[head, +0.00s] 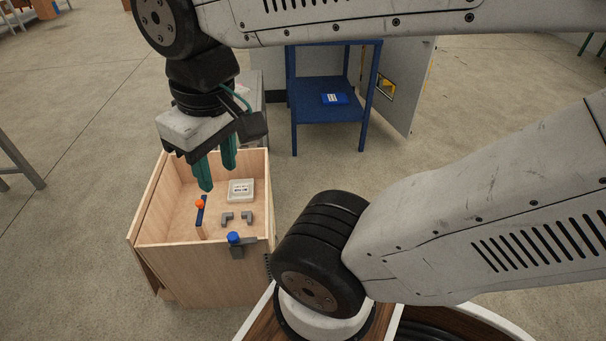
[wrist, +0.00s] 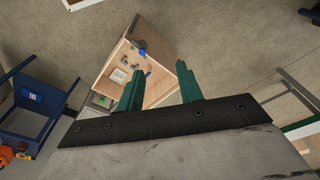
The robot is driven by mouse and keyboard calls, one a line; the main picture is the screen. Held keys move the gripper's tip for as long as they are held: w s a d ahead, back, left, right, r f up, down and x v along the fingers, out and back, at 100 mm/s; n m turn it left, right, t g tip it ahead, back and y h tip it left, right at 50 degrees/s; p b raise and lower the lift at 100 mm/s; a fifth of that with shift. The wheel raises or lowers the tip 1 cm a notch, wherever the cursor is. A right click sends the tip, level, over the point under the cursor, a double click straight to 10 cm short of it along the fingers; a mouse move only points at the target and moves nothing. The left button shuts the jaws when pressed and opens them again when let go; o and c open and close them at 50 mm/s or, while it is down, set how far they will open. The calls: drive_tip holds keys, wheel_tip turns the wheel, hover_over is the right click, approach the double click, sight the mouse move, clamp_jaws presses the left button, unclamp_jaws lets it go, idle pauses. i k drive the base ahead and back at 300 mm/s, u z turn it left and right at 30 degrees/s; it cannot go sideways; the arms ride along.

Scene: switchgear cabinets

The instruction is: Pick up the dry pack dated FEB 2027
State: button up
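A small white pack (head: 241,190) with dark print lies in an open wooden box, near its back right. It also shows in the wrist view (wrist: 118,75). A blue pack (head: 335,98) with a white label lies on a blue table, and it also shows in the wrist view (wrist: 31,96). The print on both is too small to read, so I cannot tell which bears FEB 2027. My gripper (head: 217,178) has green fingers, apart and empty, pointing down above the box's back left part. The wrist view shows the gap between its fingertips (wrist: 160,69).
The wooden box (head: 144,215) has raised walls. Inside are an orange-topped blue piece (head: 200,209) and two grey angled pieces (head: 237,218). A blue-knobbed fitting (head: 236,243) sits on its front wall. The blue table (head: 318,113) stands behind, beside a grey panel (head: 408,80).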

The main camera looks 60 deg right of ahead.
sight(241, 189)
drive_tip(key=u, duration=1.35)
drive_tip(key=i, duration=2.05)
drive_tip(key=z, duration=3.4)
drive_tip(key=i, duration=0.2)
drive_tip(key=u, duration=0.2)
